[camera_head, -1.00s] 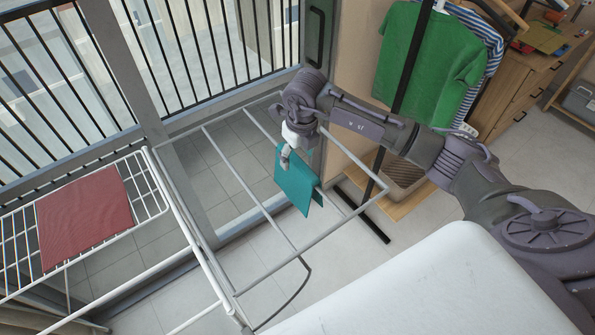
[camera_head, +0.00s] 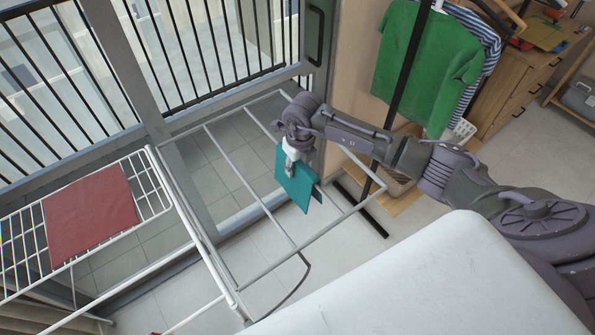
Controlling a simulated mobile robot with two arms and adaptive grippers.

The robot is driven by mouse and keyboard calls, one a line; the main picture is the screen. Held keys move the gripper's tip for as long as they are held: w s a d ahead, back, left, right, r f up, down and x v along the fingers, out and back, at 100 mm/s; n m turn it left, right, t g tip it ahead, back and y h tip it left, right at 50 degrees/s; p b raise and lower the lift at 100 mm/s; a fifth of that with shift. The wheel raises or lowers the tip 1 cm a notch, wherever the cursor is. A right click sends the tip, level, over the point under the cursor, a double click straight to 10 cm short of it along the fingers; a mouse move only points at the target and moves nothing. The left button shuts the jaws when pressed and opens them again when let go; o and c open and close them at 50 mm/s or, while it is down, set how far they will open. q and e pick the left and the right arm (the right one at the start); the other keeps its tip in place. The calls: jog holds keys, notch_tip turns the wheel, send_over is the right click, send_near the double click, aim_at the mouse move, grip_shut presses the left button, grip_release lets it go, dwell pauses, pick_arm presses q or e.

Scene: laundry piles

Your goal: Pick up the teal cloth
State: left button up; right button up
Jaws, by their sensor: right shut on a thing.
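The teal cloth (camera_head: 297,188) hangs folded at the right part of the drying rack's grey frame. My right gripper (camera_head: 290,170) comes from the right over the frame and is shut on the cloth's upper edge. The fingertips point down and are small in view. The cloth hangs below them; whether it still touches the frame's bar I cannot tell. My left gripper is not in view.
A red cloth (camera_head: 92,214) lies on the white wire rack (camera_head: 153,203) at left. The rack's grey frame (camera_head: 318,239) surrounds the cloth. A green shirt (camera_head: 425,65) hangs on a black stand (camera_head: 402,85) at right. Glass doors stand behind.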

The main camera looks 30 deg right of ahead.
grip_shut()
